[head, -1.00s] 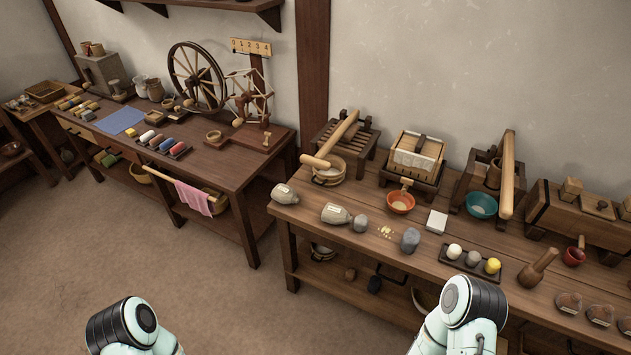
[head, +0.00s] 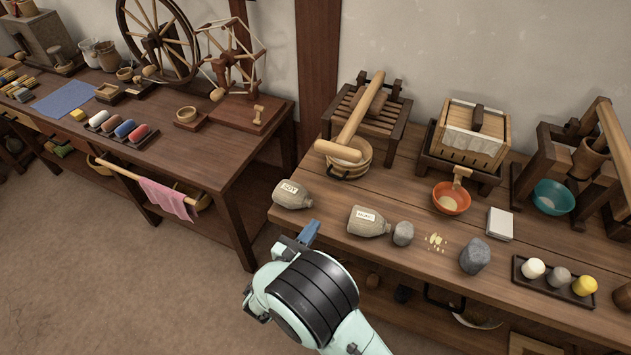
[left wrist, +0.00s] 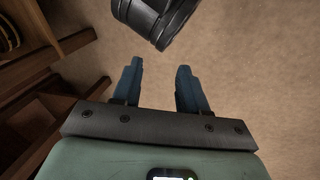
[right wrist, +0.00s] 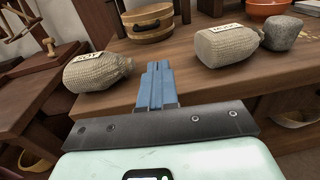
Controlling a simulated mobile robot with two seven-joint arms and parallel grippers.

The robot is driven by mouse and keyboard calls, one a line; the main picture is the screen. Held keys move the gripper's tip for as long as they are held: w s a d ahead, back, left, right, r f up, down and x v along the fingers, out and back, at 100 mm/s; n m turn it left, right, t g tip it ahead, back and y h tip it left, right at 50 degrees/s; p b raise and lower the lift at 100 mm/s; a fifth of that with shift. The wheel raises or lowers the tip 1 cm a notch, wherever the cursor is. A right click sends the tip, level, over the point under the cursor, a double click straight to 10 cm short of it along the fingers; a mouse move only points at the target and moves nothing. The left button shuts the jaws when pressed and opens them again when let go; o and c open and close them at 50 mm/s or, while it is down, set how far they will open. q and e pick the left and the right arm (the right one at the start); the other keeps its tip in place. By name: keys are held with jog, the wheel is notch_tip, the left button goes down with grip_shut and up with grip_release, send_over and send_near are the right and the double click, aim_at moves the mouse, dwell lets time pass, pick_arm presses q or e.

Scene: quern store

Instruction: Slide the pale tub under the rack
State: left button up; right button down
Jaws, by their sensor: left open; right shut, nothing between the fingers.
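The pale wooden tub (head: 350,166) stands on the right-hand bench, just in front of the slatted wooden rack (head: 359,119). A thick wooden pole lies over the tub and rack and hides part of both. The tub also shows beyond my fingers in the right wrist view (right wrist: 150,27). My right gripper (head: 309,232) is shut and empty at the bench's front edge, near the two labelled sacks and short of the tub; its closed blue fingers show in the right wrist view (right wrist: 157,72). My left gripper (left wrist: 157,75) is open and empty above the floor.
A sack marked SOY (head: 292,195) and another labelled sack (head: 368,221) lie near the bench front, with a grey stone (head: 403,234) beside them. A wooden press (head: 470,135) and an orange bowl (head: 451,198) stand right of the tub. Bare bench lies between sacks and tub.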

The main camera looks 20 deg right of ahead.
jog(key=shift+t, duration=0.3)
jog(key=b+x, duration=0.1)
jog(key=x, duration=0.3)
jog(key=b+x, duration=0.1)
jog(key=x, duration=0.3)
jog(key=b+x, duration=0.1)
jog(key=x, duration=0.4)
jog(key=shift+w+a+r, duration=0.15)
jog(key=shift+a+r, duration=0.05)
jog(key=shift+r, duration=0.15)
jog(key=shift+w+d, duration=0.35)
jog(key=shift+d, duration=0.05)
pick_arm(q)
jog(key=shift+t+y, duration=0.4)
jog(key=shift+t, duration=0.2)
jog(key=w+f, duration=0.1)
jog(key=w+a+f, duration=0.2)
jog(key=w, duration=0.1)
jog(key=shift+w+a+f, duration=0.1)
jog(key=shift+f, duration=0.2)
pick_arm(e)
jog(key=shift+d, duration=0.1)
